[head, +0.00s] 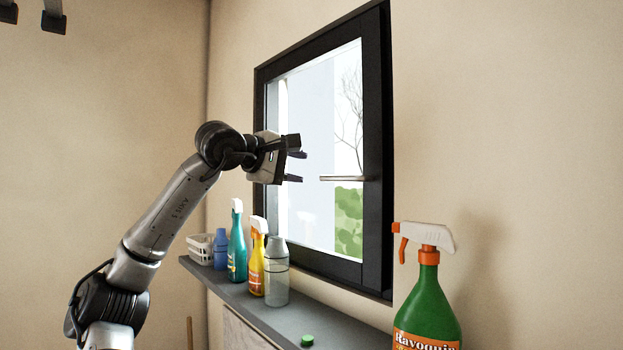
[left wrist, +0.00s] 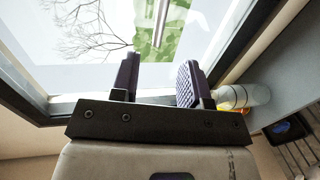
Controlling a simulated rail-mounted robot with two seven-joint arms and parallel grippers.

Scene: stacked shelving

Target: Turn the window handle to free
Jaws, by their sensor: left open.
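The window (head: 322,85) has a black frame and is set in the beige wall. Its handle (head: 343,178) is a thin, pale bar lying level, running left from the right side of the frame across the glass. My left gripper (head: 296,166) is open and empty in front of the glass, left of the handle's free end and apart from it in the picture. In the left wrist view, the open fingers (left wrist: 157,72) point toward the window, and the handle (left wrist: 162,25) shows beyond the gap between them, not touched. My right gripper is not in view.
A dark sill shelf (head: 330,325) runs below the window. It holds a white basket (head: 201,248), a blue bottle (head: 221,250), a teal spray bottle (head: 237,250), a yellow one (head: 257,272) and a clear bottle (head: 276,275). A green spray bottle (head: 428,300) stands at front right.

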